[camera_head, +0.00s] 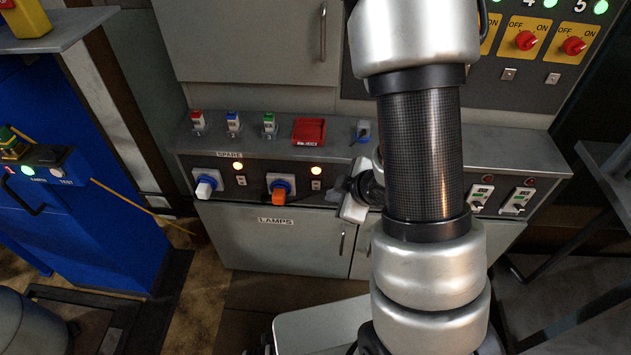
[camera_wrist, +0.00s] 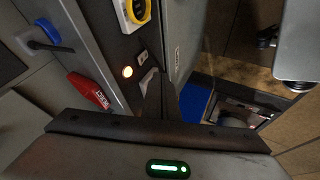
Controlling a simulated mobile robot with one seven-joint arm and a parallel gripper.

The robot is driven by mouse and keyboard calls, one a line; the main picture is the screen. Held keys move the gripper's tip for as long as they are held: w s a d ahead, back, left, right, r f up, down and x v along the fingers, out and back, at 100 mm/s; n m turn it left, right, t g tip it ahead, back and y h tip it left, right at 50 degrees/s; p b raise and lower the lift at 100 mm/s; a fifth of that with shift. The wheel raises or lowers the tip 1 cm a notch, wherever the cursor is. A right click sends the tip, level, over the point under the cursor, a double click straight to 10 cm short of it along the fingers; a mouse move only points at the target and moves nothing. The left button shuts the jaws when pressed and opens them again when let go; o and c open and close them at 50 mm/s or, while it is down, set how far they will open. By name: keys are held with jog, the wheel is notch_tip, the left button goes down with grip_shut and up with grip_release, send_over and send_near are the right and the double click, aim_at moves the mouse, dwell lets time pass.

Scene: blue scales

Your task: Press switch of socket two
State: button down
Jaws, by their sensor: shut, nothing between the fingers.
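In the head view, socket two is the second socket from the left (camera_head: 280,187), with a blue ring and an orange plug. A lit lamp (camera_head: 316,171) and a small switch plate (camera_head: 316,184) sit to its right. My gripper (camera_head: 340,188) is just right of this switch plate, partly behind my arm. In the wrist view, the closed dark fingers of my gripper (camera_wrist: 157,82) are beside the lit lamp (camera_wrist: 127,71) and a small plate (camera_wrist: 142,57). The fingers are empty. I cannot tell whether they touch the switch, since they hide part of the panel.
A red REJECT block (camera_head: 309,131) and a blue-topped lever (camera_head: 362,130) stand on the ledge above. The SPARE socket (camera_head: 206,185) holds a white plug at the left. A yellow-ringed socket (camera_wrist: 134,12) is close by. My arm hides the panel's middle right.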

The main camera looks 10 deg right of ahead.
jog(key=shift+s+a+f, duration=0.1)
jog(key=shift+f, duration=0.1)
jog(key=shift+f, duration=0.1)
jog(key=b, duration=0.6)
send_near(320, 186)
jog(key=shift+w+a+f, duration=0.45)
jog(key=shift+w+f, duration=0.1)
jog(key=shift+f, duration=0.25)
jog(key=shift+w+a+f, duration=0.5)
jog(key=shift+f, duration=0.3)
jog(key=shift+w+a+f, duration=0.45)
jog(key=shift+w+f, duration=0.1)
jog(key=shift+f, duration=0.2)
jog(key=shift+r+p, duration=0.1)
jog(key=shift+p, duration=0.25)
